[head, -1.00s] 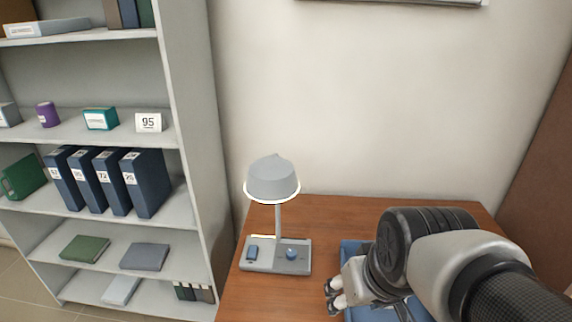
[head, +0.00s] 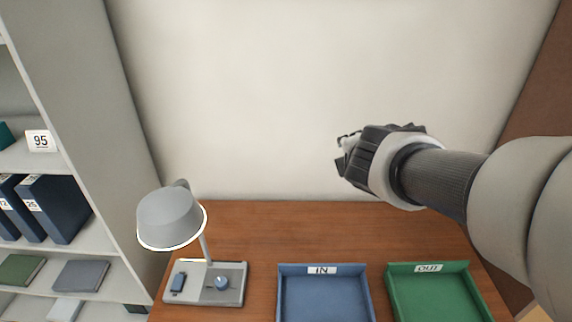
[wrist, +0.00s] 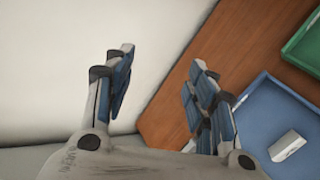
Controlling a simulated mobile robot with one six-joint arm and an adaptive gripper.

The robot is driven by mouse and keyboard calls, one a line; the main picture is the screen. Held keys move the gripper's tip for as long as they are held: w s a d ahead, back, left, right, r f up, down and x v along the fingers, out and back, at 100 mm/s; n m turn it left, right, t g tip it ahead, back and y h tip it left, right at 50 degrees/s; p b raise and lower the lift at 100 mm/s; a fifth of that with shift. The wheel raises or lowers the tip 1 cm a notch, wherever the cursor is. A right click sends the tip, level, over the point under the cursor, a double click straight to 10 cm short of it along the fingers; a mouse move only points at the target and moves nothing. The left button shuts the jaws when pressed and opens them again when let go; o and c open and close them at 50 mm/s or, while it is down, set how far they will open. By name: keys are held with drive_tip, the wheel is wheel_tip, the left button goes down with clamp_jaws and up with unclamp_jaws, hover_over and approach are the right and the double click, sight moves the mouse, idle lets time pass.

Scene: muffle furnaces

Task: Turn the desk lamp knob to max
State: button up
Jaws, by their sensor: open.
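The desk lamp (head: 171,219) stands on the left part of the wooden desk, with a grey shade and a lit rim. The knob's exact setting is too small to read. My gripper (head: 345,152) is raised at the right, in front of the wall and well apart from the lamp. In the wrist view my gripper (wrist: 160,95) has its fingers spread with nothing between them. The lamp is not visible there.
A blue IN tray (head: 325,295) and a green OUT tray (head: 435,295) sit on the desk (head: 290,225) right of the lamp. A white block (wrist: 287,146) lies in the blue tray. A grey shelf (head: 85,130) with binders stands at the left.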

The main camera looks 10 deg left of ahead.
drive_tip(key=w+a+f+n+y, duration=0.2)
drive_tip(key=w+a+n, duration=0.1)
drive_tip(key=a+n, duration=0.25)
drive_tip(key=w+a+f+n+y, duration=0.2)
drive_tip(key=a+n, duration=0.2)
drive_tip(key=a, duration=0.2)
drive_tip(key=n+g+p, duration=0.3)
drive_tip(key=n+g, duration=0.8)
drive_tip(key=n, duration=1.1)
hover_over(220, 281)
drive_tip(key=d, duration=0.7)
wheel_tip(220, 281, down, 24)
drive_tip(key=shift+y, duration=0.4)
drive_tip(key=b+x, duration=0.1)
drive_tip(key=x, duration=0.4)
drive_tip(key=b+x, duration=0.2)
drive_tip(key=x, duration=0.4)
drive_tip(key=b+x, duration=0.2)
drive_tip(key=x, duration=0.3)
drive_tip(key=shift+s+a+f, duration=0.25)
drive_tip(key=shift+f, duration=0.1)
drive_tip(key=shift+c, duration=0.2)
drive_tip(key=c, duration=1)
